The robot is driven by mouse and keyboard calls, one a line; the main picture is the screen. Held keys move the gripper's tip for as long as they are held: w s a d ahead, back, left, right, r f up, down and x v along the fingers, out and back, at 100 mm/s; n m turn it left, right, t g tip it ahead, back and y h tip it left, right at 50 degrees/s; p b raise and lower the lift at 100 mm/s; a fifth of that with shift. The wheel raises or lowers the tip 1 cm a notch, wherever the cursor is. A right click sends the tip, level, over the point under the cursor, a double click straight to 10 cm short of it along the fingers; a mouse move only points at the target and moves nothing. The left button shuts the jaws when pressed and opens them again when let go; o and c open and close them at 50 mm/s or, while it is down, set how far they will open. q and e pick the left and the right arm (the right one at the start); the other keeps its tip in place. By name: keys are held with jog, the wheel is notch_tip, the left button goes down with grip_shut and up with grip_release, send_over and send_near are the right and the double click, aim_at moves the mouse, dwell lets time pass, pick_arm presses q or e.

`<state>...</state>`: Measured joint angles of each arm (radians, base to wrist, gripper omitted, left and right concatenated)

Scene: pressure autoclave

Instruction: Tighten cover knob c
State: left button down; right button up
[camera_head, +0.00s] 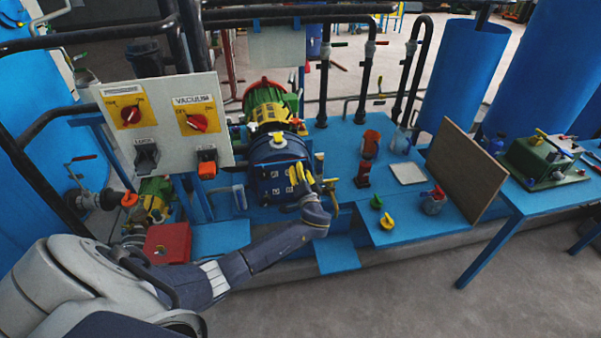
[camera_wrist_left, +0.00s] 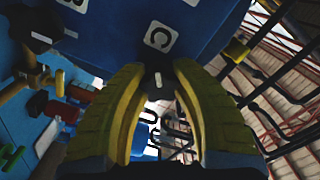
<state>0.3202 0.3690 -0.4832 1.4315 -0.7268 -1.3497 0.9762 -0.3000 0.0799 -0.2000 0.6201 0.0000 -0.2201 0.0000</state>
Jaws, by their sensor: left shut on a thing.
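The dark blue autoclave body (camera_head: 268,180) stands on the blue bench, with white lettered labels on its front. A white label with the letter C (camera_wrist_left: 161,37) shows on its blue face in the wrist view. Cover knob c (camera_wrist_left: 157,82) is a small dark part with a pale mark, just below that label and between my fingertips. My left gripper (camera_head: 301,172) has yellow fingers and is at the right side of the autoclave front. In the wrist view the left gripper (camera_wrist_left: 158,72) is shut on the knob, which the fingers mostly hide. My right gripper is not in view.
A white control panel (camera_head: 163,123) with red switches stands left of the autoclave. Black pipes rise behind.

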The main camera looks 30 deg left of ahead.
pick_arm(q)
jog(key=m, duration=0.6)
jog(key=shift+s+a+f, duration=0.1)
jog(key=m, duration=0.6)
jog(key=shift+m, duration=0.4)
jog(key=m, duration=1.1)
jog(key=shift+r+m, duration=0.25)
jog(key=shift+m, duration=0.15)
jog(key=c, duration=0.9)
grip_release()
jog(key=v, duration=1.2)
